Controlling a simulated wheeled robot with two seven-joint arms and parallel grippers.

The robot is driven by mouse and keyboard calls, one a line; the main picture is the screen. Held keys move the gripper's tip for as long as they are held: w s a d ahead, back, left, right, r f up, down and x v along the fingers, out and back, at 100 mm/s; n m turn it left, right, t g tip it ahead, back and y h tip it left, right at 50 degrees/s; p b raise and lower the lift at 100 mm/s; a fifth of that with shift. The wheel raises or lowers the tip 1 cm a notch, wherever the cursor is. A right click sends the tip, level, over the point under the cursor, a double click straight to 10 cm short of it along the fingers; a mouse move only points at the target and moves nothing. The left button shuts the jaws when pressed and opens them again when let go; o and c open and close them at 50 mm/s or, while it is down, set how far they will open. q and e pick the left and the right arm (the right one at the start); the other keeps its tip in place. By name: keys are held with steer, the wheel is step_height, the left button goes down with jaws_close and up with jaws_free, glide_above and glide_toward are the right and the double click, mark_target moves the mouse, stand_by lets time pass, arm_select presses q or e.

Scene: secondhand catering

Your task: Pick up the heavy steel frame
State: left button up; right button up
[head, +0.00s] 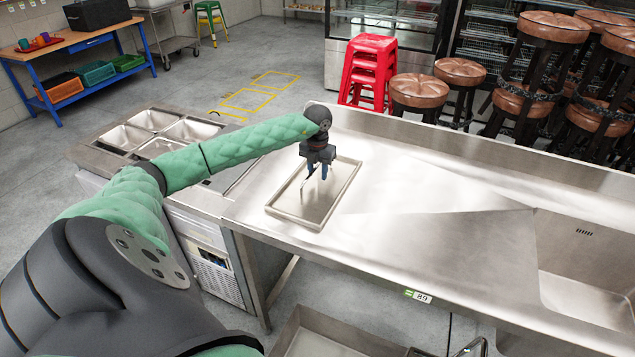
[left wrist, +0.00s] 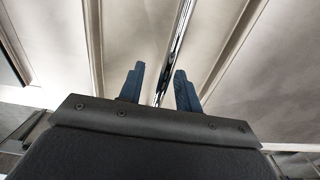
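A shallow rectangular steel piece with a raised rim (head: 348,187) lies flat on the steel counter; it looks like a tray, and I cannot tell whether it is the steel frame. My left gripper (head: 317,175) points down over its far half, with two blue fingers apart. In the left wrist view, a thin shiny bar (left wrist: 178,45) runs between and beyond the open fingers (left wrist: 160,88). I cannot tell whether they touch it, or whether it rests in the tray. My right gripper is not in view.
The counter (head: 400,200) is clear to the right, up to a sink (head: 590,270). Steel pans (head: 190,129) sit in a unit at the left. A steel bin (head: 330,335) stands below the front edge. Red stools (head: 370,65) and brown-topped stools (head: 420,90) stand behind.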

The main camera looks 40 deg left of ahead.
arm_select(q)
jaws_close()
stand_by(1.4)
